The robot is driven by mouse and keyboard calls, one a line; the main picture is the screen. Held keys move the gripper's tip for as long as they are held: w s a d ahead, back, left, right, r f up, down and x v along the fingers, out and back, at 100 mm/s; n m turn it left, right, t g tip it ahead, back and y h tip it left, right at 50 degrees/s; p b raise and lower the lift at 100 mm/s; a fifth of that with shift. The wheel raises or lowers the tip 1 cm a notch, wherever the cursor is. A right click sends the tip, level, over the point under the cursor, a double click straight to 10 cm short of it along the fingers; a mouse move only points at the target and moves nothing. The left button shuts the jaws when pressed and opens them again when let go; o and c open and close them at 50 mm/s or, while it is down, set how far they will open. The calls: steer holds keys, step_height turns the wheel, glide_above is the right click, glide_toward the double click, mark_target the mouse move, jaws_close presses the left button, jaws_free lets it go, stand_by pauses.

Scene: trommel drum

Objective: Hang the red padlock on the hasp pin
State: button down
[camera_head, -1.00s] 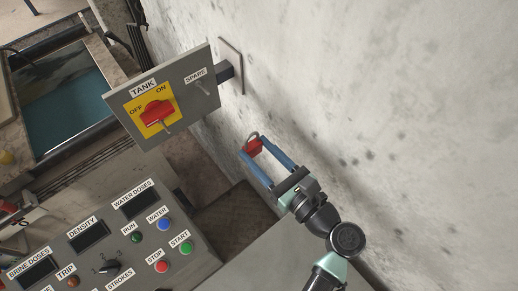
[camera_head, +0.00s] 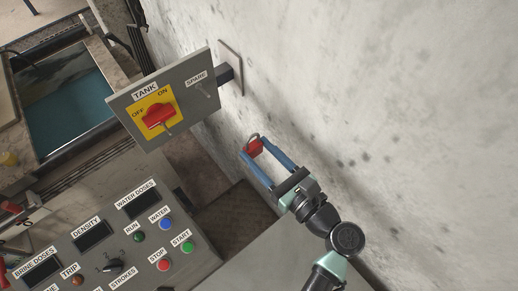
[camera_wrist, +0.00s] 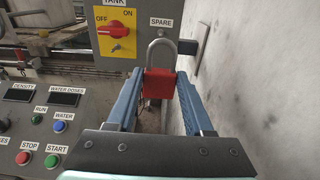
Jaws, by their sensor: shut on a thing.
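The red padlock (camera_head: 254,148) is held between the blue fingers of my gripper (camera_head: 256,158), with its metal shackle upward. In the wrist view the padlock (camera_wrist: 159,83) is upright between the fingertips of my gripper (camera_wrist: 161,86), its shackle closed-looking at the top. The grey TANK panel (camera_head: 192,108) carries a red switch (camera_head: 158,116) on a yellow plate, with a small metal pin (camera_head: 167,131) below the switch. Another small metal pin (camera_head: 203,91) sits under the SPARE label. The padlock is apart from both, to the right of and below the panel in the head view.
The panel stands off the concrete wall (camera_head: 390,90) on a dark bracket (camera_head: 227,75). The wall runs close along my gripper's right. A control console (camera_head: 120,235) with buttons and displays is at the lower left. A water tank (camera_head: 65,90) lies beyond.

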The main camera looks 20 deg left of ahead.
mark_target(256, 151)
steer(key=shift+p+v, duration=0.85)
steer(key=shift+v, duration=1.25)
steer(key=shift+f, duration=0.1)
steer(key=shift+p+v, duration=1.2)
steer(key=shift+v, duration=1.8)
steer(key=shift+w+a+f, duration=0.1)
steer(key=shift+f, duration=0.05)
